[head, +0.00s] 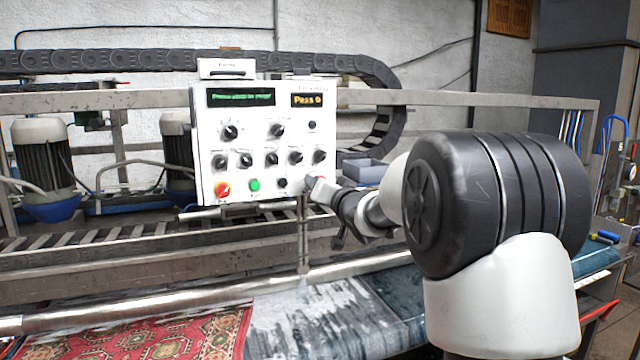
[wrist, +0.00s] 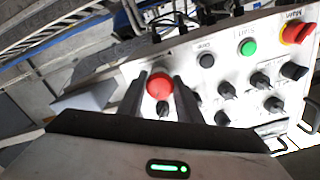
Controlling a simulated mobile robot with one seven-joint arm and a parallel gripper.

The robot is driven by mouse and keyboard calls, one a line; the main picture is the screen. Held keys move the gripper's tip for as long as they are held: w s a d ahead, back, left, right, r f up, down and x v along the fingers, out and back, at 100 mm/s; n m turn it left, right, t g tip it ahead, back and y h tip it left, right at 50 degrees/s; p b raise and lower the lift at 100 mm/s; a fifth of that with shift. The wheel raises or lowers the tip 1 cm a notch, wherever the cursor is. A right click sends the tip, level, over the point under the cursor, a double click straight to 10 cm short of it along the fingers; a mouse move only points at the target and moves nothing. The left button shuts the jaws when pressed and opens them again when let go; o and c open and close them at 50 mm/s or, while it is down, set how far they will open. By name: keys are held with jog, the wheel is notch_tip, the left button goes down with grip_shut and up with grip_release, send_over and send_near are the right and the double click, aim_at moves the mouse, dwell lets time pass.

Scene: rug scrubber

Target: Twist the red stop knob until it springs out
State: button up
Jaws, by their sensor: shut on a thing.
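The white control panel (head: 262,105) stands upright behind the rug bed. The red stop knob (wrist: 160,87) is a round red cap at the panel's lower right corner, and in the head view my gripper mostly hides it. My gripper (wrist: 161,80) is at the panel face, with one dark finger on each side of the knob, shut on it. In the head view my gripper (head: 318,187) reaches in from the right. Whether the knob is pressed in or out cannot be told.
Beside the knob are a black button (wrist: 206,61), a green button (wrist: 248,47) and a red-and-yellow main switch (wrist: 297,33). Several black knobs fill the rows above. A grey box (head: 370,171) stands right of the panel. Rugs (head: 185,338) lie below.

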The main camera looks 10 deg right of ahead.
jog(key=o, duration=1.1)
jog(key=shift+w, duration=0.1)
jog(key=shift+c, duration=0.2)
jog(key=s+d+b, duration=0.2)
jog(key=s+d, duration=0.1)
jog(key=s, duration=1.4)
jog(key=shift+d, duration=0.2)
